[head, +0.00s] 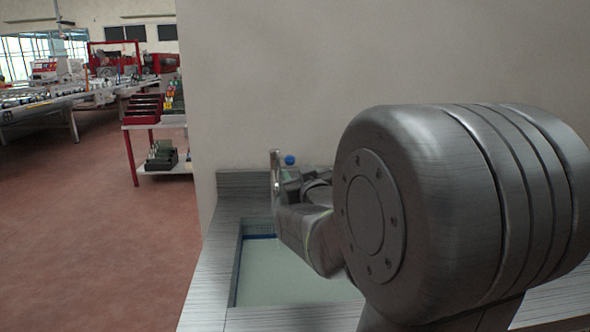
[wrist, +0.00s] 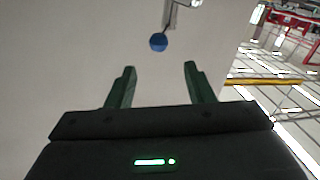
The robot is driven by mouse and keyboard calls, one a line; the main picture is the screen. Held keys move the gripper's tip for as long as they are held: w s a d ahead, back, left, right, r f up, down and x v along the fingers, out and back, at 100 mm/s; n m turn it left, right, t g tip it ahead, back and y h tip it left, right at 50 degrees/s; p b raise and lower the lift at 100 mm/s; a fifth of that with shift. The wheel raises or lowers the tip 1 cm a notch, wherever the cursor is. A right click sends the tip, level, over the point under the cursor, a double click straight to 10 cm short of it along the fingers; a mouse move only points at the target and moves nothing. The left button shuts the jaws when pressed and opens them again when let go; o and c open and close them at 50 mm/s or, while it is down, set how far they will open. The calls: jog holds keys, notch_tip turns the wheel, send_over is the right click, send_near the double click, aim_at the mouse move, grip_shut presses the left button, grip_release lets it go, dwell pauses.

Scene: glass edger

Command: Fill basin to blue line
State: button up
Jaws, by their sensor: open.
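The basin (head: 236,262) is sunk in the grey streaked counter, its right part hidden by my arm. A pale green-white surface fills its view; I cannot tell whether it is water or the bare bottom. The blue line (head: 258,237) shows along the back wall, just above that surface. A metal tap (head: 276,178) stands behind the basin, with a round blue knob (head: 290,160) beside it. In the wrist view, the blue knob (wrist: 158,42) is beyond my open, empty gripper (wrist: 160,68), roughly centred between the green fingertips and apart from them.
A plain pale wall (head: 300,80) rises behind the counter (head: 208,290). A shelf rack (head: 158,140) with red and dark bins stands at the left, beyond open reddish floor (head: 90,230). Long machine tables (head: 40,105) are farther back.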

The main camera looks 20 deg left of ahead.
jog(key=shift+v, duration=1.3)
